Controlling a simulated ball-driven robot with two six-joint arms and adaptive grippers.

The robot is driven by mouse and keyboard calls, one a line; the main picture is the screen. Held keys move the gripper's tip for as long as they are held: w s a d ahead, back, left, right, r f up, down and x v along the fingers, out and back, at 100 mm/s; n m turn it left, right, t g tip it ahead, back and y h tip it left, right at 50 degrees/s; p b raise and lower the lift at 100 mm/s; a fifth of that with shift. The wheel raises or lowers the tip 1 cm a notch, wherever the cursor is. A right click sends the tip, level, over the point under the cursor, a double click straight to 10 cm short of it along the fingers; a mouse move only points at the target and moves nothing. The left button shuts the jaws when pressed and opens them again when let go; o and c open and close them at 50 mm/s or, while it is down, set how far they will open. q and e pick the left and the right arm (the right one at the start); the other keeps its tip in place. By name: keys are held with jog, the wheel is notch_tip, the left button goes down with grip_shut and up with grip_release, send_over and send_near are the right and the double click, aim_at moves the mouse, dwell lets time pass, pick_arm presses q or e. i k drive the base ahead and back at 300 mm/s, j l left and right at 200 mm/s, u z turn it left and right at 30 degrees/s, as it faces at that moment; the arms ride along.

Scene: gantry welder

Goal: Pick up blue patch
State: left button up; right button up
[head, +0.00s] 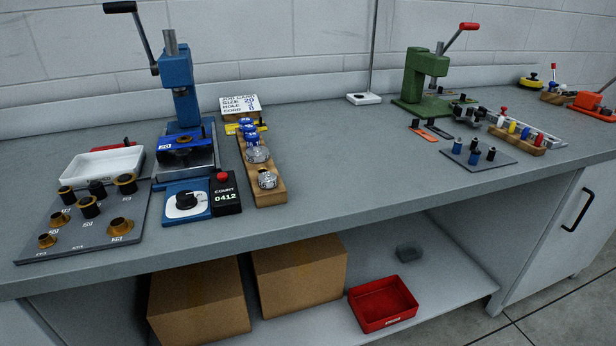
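Two small flat pieces lie on the bench in front of the green hand press (428,75). One is an orange flat piece (424,134). The other, just right of it, is a dark flat piece (439,131) with an orange part; its colour is too small to tell for sure as blue. No other flat loose blue piece stands out clearly. Neither of my grippers is in view.
A blue press (178,85), a wooden rack (262,188), a dark plate with bushings (85,237) and a white tray (103,163) fill the left. The middle of the bench (345,150) is clear. A red bin (383,303) sits below.

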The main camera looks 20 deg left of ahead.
aim_at(203, 137)
jog(key=u, duration=1.25)
